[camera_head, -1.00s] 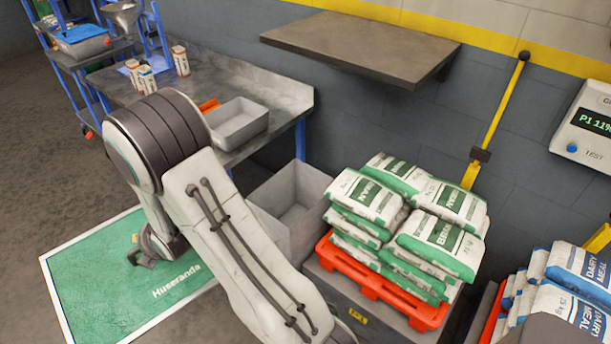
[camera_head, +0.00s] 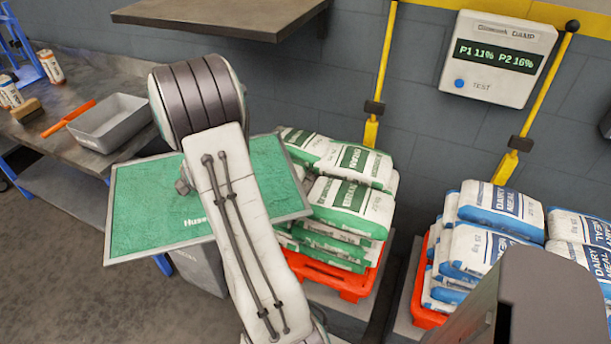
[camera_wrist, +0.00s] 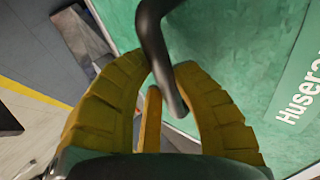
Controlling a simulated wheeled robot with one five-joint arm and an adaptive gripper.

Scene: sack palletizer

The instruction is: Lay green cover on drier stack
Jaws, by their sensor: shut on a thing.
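The green cover (camera_head: 150,205) is a flat framed panel with white lettering. It hangs in the air left of the green-and-white sack stack (camera_head: 345,205), and its right edge overlaps that stack in the picture. The cover also fills the right of the wrist view (camera_wrist: 240,60). My gripper (camera_wrist: 163,75) has its yellow fingers shut on the cover's dark bent handle (camera_wrist: 152,30). In the head view my arm hides most of the gripper. A blue-and-white sack stack (camera_head: 490,240) stands at the right. The damp meter (camera_head: 498,57) reads P1 11% and P2 16%.
A wall shelf (camera_head: 225,15) juts out above my arm. A bench with a grey tray (camera_head: 110,122) is at the left. A grey bin (camera_head: 197,272) stands below the cover. Yellow posts (camera_head: 380,75) rise behind both stacks. Red pallets (camera_head: 340,276) lie under the stacks.

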